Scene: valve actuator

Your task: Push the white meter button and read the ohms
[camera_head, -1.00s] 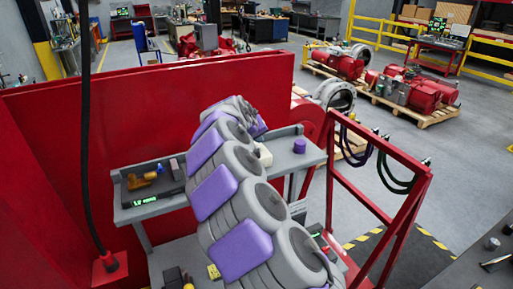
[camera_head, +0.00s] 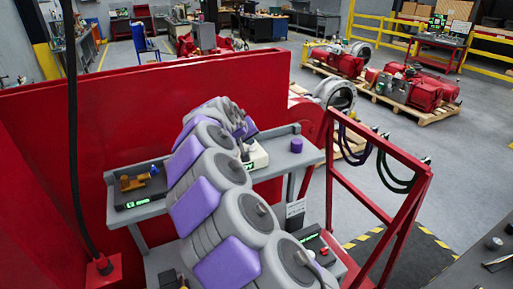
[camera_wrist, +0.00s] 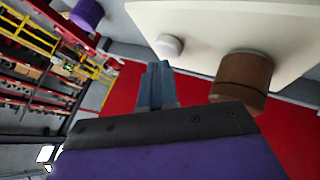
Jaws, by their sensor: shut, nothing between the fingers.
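The meter is a cream box (camera_head: 258,157) on the grey bench in the head view, partly behind my arm. A small green display (camera_head: 246,166) shows at its front, too small to read. In the wrist view, the meter's cream face (camera_wrist: 255,30) fills the upper right. Its round white button (camera_wrist: 169,46) and a brown knob (camera_wrist: 242,78) stick out from it. My gripper (camera_wrist: 158,66) is shut and empty, with its tips just below the white button. I cannot tell whether they touch it. In the head view my arm hides the gripper's fingers.
A purple cylinder (camera_head: 297,145) stands on the bench right of the meter and also shows in the wrist view (camera_wrist: 87,14). A tray with a brass-coloured fitting (camera_head: 133,182) lies to the left. A red wall (camera_head: 100,120) stands behind, and a red frame (camera_head: 375,215) to the right.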

